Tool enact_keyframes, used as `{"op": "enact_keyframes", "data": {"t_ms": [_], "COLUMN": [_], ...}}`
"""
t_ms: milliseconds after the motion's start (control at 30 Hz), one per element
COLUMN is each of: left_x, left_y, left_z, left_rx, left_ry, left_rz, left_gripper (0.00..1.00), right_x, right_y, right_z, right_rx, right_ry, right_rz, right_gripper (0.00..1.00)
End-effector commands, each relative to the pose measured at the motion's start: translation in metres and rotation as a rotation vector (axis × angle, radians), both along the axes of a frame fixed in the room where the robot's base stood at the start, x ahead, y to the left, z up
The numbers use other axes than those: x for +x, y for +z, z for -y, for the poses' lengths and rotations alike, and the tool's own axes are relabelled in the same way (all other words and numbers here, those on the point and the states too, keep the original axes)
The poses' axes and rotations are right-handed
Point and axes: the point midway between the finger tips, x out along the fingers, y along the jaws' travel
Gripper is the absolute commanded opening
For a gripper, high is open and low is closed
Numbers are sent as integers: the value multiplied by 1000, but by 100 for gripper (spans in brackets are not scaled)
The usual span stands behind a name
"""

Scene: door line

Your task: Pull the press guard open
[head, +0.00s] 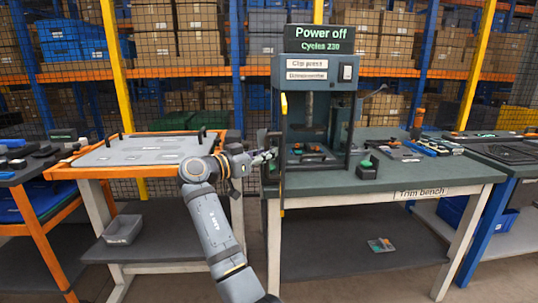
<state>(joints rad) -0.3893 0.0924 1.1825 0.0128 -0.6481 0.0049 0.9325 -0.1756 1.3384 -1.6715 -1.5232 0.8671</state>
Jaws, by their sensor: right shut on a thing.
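The press (317,75) stands on the trim bench (440,180), with a sign above it reading "Power off" and "Cycles 230". Its front shows open, with the ram (309,108) and a dark fixture with orange parts (309,153) visible inside. The guard (283,180) appears as a narrow dark upright panel, nearly edge-on, at the press's left front, with a yellow piece (284,103) near its top. My right gripper (266,157) is shut at the guard's left side, apparently on its handle; the fingertips are small and the handle is mostly hidden. My left gripper is out of view.
An orange-edged table (90,158) with a grey panel stands left of the press. A small green-topped block (366,168) and tools (400,152) lie on the bench to the right. A grey bin (123,229) sits on a lower shelf. Mesh fencing stands behind.

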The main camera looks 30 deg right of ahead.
Motion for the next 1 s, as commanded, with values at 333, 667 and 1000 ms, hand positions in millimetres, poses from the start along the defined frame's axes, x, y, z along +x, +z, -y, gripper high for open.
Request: {"op": "enact_keyframes", "data": {"t_ms": [333, 667, 1000], "left_x": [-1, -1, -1], "left_y": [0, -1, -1], "left_z": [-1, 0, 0], "left_rx": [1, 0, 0], "left_ry": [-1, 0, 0], "left_rz": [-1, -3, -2], "left_gripper": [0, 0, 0], "right_x": [-1, -2, -8], "right_y": [-3, -2, -3], "right_z": [-1, -17, -71], "right_rx": [6, 7, 8], "right_ry": [-2, 1, -1], "right_rz": [-3, -2, -4], "right_gripper": [36, 36, 36]}}
